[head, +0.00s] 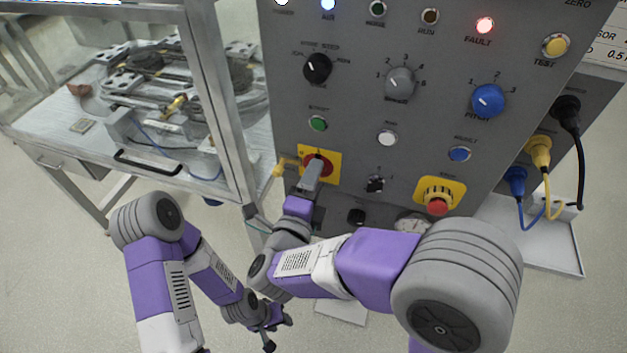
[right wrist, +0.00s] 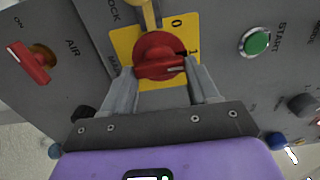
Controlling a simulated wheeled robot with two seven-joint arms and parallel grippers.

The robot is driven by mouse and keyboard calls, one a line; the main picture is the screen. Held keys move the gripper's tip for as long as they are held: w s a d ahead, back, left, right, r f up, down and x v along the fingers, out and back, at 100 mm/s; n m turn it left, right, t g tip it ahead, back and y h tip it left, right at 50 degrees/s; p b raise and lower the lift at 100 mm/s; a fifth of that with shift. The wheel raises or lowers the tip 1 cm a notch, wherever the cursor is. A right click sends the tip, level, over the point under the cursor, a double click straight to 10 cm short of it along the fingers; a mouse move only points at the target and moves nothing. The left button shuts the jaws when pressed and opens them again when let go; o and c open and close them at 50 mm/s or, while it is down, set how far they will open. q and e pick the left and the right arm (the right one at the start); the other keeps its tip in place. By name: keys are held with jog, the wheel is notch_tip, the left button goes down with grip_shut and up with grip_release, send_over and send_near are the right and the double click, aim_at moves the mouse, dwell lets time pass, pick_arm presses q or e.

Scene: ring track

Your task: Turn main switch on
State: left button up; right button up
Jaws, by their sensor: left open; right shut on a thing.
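The main switch is a red rotary knob (right wrist: 158,60) on a yellow plate (right wrist: 122,42) marked 0 and 1. In the right wrist view its bar lies roughly level, with a pale mark at its right end near the 1. My right gripper (right wrist: 160,70) has one finger at each end of this bar and is shut on it. In the head view my right gripper (head: 312,174) covers part of the main switch (head: 318,160). My left gripper (head: 275,326) hangs low in front of the panel, open and empty.
Near the main switch are a green START button (right wrist: 256,42), a red AIR valve handle (right wrist: 30,65) and a red emergency stop (head: 437,206). The red FAULT lamp (head: 485,25) is lit. A framed workbench (head: 60,150) stands at left. Cables (head: 545,180) hang at right.

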jog(key=o, duration=1.1)
jog(key=shift+c, duration=0.2)
jog(key=p+v, duration=0.1)
jog(key=v, duration=0.6)
jog(key=shift+s, duration=0.25)
jog(key=shift+a, duration=0.1)
